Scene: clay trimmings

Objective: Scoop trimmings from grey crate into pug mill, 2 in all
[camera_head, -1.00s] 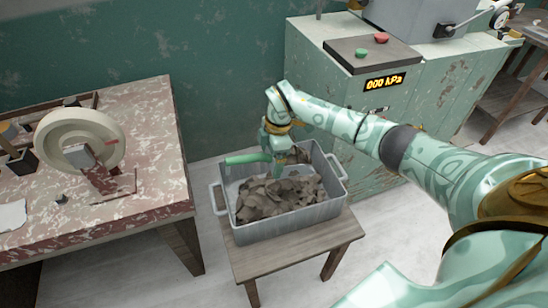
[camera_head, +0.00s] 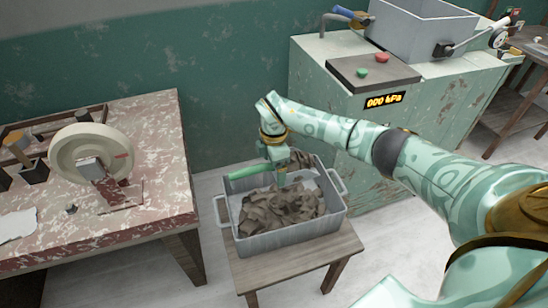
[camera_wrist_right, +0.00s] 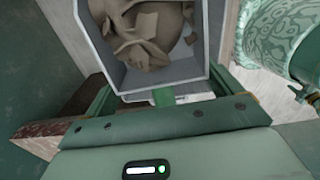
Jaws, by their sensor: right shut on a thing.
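The grey crate (camera_head: 290,238) stands on a small wooden stool and holds a heap of grey-brown clay trimmings (camera_head: 275,207). My right gripper (camera_head: 281,178) is over the back part of the crate, shut on the green handle (camera_head: 250,172) of a scoop. In the right wrist view the green handle (camera_wrist_right: 164,97) runs to a grey walled pan (camera_wrist_right: 160,76) with trimmings (camera_wrist_right: 150,35) showing inside its outline. How much lies in the scoop itself I cannot tell. The pug mill (camera_head: 350,110) stands behind right, with a grey hopper (camera_head: 408,36) on top. My left gripper is out of view.
The pug mill has a red and a green button, a 000 kPa display (camera_head: 384,100) and a blue-handled lever (camera_head: 350,14). A worn table (camera_head: 150,225) with a pale wheel (camera_head: 92,158) stands left of the crate. My right arm passes in front of the mill.

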